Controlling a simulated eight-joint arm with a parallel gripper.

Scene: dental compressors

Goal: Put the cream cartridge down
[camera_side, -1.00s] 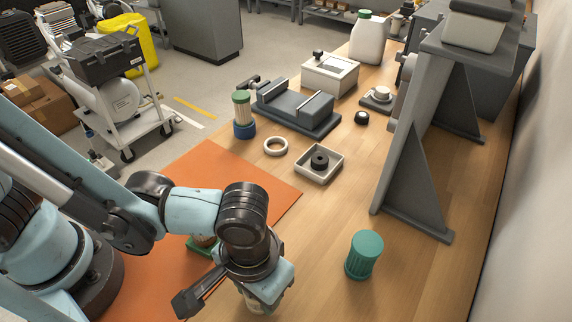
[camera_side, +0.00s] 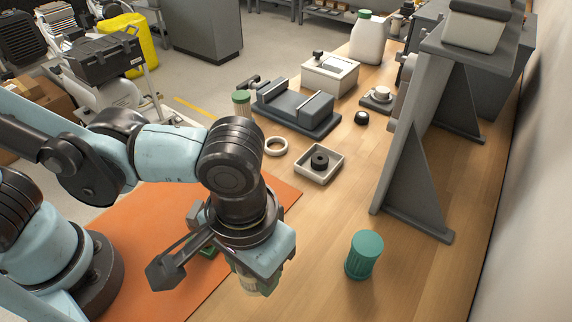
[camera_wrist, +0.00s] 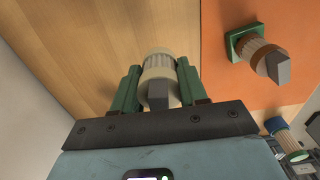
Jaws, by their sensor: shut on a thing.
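The cream cartridge (camera_wrist: 159,64) is pleated, with cream bands, and sits between the two green fingers of my gripper (camera_wrist: 158,78) in the wrist view. The fingers are shut on its sides. In the side view its lower part (camera_side: 262,288) shows beneath my gripper (camera_side: 262,272), near the right edge of the orange mat. Bare wood lies behind it in the wrist view. I cannot tell its clearance above the bench.
A similar cartridge in a green base (camera_wrist: 256,50) stands on the orange mat (camera_wrist: 222,18). A green ribbed canister (camera_side: 364,256) stands to the right of my gripper. A square tray (camera_side: 319,164), a cream ring (camera_side: 276,146) and a grey vise (camera_side: 297,107) lie farther back. Wood between mat and canister is clear.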

